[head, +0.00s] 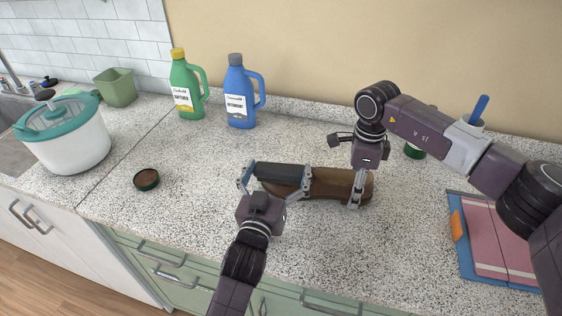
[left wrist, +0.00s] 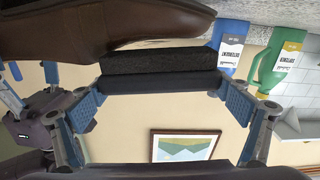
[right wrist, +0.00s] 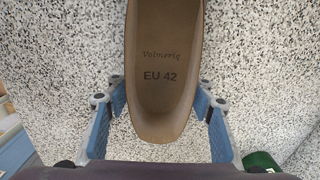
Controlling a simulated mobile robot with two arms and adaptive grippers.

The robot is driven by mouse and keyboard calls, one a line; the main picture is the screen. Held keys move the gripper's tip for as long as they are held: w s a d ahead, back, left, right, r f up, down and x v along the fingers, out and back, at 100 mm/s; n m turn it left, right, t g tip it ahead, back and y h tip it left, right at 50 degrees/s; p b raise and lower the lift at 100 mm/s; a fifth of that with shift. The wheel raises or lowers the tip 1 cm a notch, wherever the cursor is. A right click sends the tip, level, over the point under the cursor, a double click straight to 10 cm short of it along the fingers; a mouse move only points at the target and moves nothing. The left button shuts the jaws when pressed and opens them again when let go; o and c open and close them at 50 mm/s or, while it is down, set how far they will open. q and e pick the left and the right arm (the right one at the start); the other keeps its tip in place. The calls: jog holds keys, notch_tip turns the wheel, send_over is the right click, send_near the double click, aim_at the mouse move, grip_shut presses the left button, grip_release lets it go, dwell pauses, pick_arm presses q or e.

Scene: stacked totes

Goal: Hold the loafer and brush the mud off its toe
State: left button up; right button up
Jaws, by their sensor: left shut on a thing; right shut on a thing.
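The brown leather loafer (head: 325,188) lies on the speckled counter, toe to the left in the head view. My right gripper (head: 358,188) is shut on its heel end; the right wrist view shows the heel (right wrist: 160,122) between the fingers and "EU 42" on the insole. My left gripper (head: 272,180) is shut on a black brush (head: 283,171) at the toe end. In the left wrist view the brush (left wrist: 155,62) is right beside the loafer (left wrist: 105,28); I cannot tell whether they touch. The brush partly hides the toe, and I see no clear mud.
An open round tin (head: 147,179) lies to the left. A green bottle (head: 186,88), a blue bottle (head: 240,95) and a green bin (head: 116,88) stand behind. A white tub (head: 65,145) is far left.

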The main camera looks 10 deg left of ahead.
pick_arm(q)
jog(key=shift+w, duration=0.65)
jog(key=shift+w+d, duration=0.15)
jog(key=shift+w, duration=0.7)
jog(key=shift+w+d, duration=0.1)
jog(key=shift+w, duration=0.75)
jog(key=shift+s+a+f, duration=0.1)
jog(key=shift+s+a, duration=0.05)
jog(key=shift+s, duration=1.1)
jog(key=shift+s+a, duration=0.1)
jog(key=shift+s, duration=1.1)
jog(key=shift+w+d, duration=0.2)
jog(key=shift+w, duration=1.6)
jog(key=shift+w+d+r, duration=0.1)
jog(key=shift+w+r, duration=0.15)
jog(key=shift+w, duration=0.3)
jog(key=shift+s+f, duration=0.15)
jog(key=shift+s, duration=0.35)
jog(key=shift+s+a, duration=0.15)
jog(key=shift+s, duration=0.8)
jog(key=shift+s+a, duration=0.1)
jog(key=shift+s, duration=0.85)
jog(key=shift+w+a+r, duration=0.1)
jog(key=shift+a+r, duration=0.15)
jog(key=shift+r, duration=1.35)
jog(key=shift+a+r, duration=0.2)
jog(key=shift+r, duration=1.35)
